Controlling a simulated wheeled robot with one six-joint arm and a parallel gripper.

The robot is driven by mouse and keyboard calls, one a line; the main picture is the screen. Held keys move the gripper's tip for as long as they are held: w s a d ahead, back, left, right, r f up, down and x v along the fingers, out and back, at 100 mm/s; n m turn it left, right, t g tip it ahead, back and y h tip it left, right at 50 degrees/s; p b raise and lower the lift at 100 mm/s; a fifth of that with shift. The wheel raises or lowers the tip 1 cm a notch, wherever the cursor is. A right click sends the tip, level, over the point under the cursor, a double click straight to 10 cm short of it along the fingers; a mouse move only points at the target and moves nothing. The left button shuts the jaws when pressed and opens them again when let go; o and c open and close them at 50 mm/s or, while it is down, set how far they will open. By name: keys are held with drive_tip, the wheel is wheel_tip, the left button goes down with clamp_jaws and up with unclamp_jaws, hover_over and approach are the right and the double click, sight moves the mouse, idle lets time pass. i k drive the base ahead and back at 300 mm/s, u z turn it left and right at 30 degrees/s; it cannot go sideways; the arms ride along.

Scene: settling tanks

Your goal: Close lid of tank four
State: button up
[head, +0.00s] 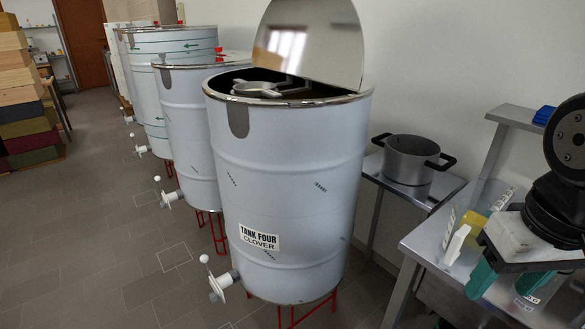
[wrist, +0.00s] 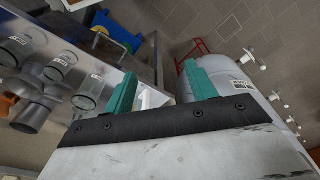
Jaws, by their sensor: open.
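Tank four (head: 285,190) is a tall white drum with a steel rim and a label reading "TANK FOUR CLOVER", in the middle of the head view. Its round mirror-like lid (head: 308,42) stands upright at the back of the rim, so the tank is open. A grey metal fitting (head: 265,88) shows in the opening. My gripper (head: 492,270) is at the right, over the steel table and apart from the tank. In the wrist view its two green fingers (wrist: 163,90) are spread with nothing between them. The tank also shows there (wrist: 230,80).
Other white tanks (head: 188,115) stand in a row behind tank four, with taps towards the aisle. A pot (head: 410,158) sits on a low steel stand beside it. The steel table (head: 425,235) at right holds jars (wrist: 62,68).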

sight(319, 40)
drive_tip(key=k, duration=0.6)
drive_tip(key=u, duration=0.7)
drive_tip(key=i, duration=1.15)
drive_tip(key=z, duration=0.05)
